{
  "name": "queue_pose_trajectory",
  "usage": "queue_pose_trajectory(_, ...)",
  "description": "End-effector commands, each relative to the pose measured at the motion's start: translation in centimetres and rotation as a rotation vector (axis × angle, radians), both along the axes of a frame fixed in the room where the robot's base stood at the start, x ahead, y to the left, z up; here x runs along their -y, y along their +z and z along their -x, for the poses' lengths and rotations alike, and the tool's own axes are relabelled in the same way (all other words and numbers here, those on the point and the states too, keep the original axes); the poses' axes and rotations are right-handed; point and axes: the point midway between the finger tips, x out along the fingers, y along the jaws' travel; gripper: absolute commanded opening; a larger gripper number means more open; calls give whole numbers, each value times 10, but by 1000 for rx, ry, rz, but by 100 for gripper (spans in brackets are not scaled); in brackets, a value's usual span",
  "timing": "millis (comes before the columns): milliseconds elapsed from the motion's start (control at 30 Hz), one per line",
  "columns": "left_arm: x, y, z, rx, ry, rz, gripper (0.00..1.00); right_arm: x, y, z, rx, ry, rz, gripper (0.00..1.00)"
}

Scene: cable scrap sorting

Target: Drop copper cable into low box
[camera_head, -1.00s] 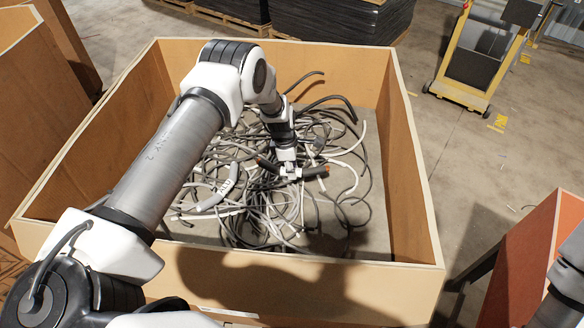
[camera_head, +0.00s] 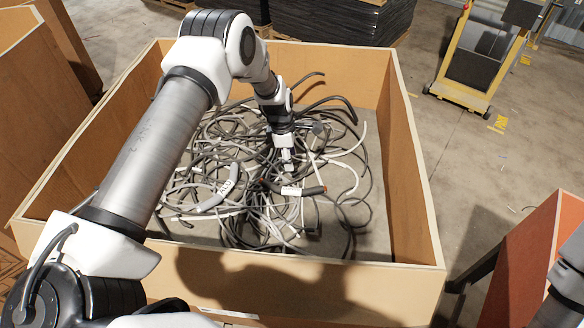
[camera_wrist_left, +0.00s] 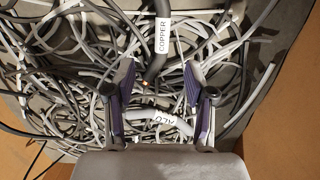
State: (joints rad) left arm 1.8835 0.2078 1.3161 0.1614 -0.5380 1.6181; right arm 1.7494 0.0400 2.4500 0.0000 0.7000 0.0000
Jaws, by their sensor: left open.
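The copper cable (camera_head: 312,190) is a short dark piece with a white label and an orange end. It lies on the tangle of cables in the large low open box (camera_head: 425,200). In the left wrist view its label reads COPPER (camera_wrist_left: 163,35), and its near end shows between the fingers. My left gripper (camera_head: 287,167) is open inside the box, just above and beside the cable; its spread fingers show in the wrist view (camera_wrist_left: 160,88). I cannot tell the exact gap. My right gripper is out of view.
A grey cable labelled ALU (camera_head: 216,192) lies left of the copper one; it also shows in the wrist view (camera_wrist_left: 165,118). An orange-brown box (camera_head: 530,262) stands at the right. A yellow cart (camera_head: 480,60) stands on open floor behind.

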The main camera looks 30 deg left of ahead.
Motion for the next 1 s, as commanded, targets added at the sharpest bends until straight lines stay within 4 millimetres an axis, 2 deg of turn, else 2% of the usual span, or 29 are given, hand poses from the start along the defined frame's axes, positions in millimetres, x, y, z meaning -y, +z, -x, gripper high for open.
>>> queue_pose_trajectory(100, -5, 31, 1, 5, 2, 1, 54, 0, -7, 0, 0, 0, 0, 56)
queue_pose_trajectory(200, -7, 52, 2, 4, 1, 0, 54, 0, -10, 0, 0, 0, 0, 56)
queue_pose_trajectory(300, -9, 64, 3, 1, -1, 0, 54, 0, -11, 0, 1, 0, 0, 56)
queue_pose_trajectory(867, -10, 70, 4, 1, 0, 0, 54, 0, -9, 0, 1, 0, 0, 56)
queue_pose_trajectory(967, -10, 83, 4, 1, 0, 0, 54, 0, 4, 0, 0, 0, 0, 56)
queue_pose_trajectory(1000, -10, 93, 4, 1, 0, 0, 54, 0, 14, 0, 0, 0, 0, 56)
